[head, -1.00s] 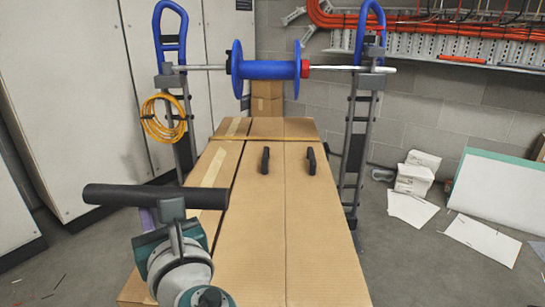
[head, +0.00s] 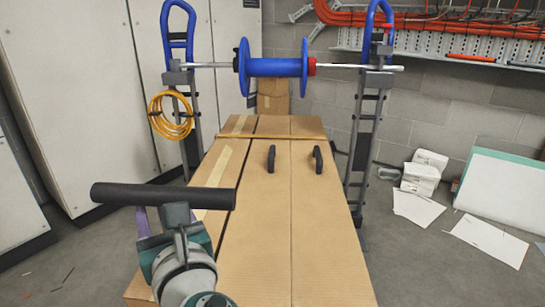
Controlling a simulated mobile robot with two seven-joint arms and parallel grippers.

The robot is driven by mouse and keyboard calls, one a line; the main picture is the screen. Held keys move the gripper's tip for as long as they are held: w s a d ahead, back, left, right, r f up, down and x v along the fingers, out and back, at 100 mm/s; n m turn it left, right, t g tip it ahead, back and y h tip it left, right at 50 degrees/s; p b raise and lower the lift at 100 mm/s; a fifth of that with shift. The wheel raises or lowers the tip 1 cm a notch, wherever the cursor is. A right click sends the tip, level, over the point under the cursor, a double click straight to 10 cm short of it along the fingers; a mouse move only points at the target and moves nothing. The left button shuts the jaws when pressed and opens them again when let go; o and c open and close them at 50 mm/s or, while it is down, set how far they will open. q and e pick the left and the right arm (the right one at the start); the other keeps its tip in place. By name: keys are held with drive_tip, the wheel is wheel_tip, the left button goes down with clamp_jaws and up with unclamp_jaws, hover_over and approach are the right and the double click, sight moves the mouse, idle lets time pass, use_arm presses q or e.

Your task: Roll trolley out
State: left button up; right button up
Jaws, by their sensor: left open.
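Two grey ladder-like uprights with blue loop handles (head: 178,22) and (head: 380,25) look like the trolley; no wheels show. A metal rod between them carries a blue reel (head: 275,67). A long cardboard-brown box (head: 255,245) lies between me and the reel, with two black grips (head: 271,158) and (head: 319,160) on top. My left gripper (head: 177,205) is at lower left, over the box's left side and well short of the reel. A dark bar crosses its end; I cannot tell whether it is a handle. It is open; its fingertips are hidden. My right gripper is not in view.
An orange cable coil (head: 171,115) hangs on the left upright. White cabinets (head: 75,95) line the left. Papers (head: 416,207), small white boxes (head: 420,178) and a leaning white panel (head: 500,195) are on the right. Some bare floor (head: 405,255) shows right of the box.

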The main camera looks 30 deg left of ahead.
use_arm(q)
drive_tip(key=shift+d, duration=0.1)
drive_tip(key=v, duration=0.9)
drive_tip(key=shift+s+d+p, duration=0.2)
drive_tip(key=shift+d+p, duration=0.1)
drive_tip(key=shift+p, duration=0.15)
drive_tip(key=shift+r, duration=0.1)
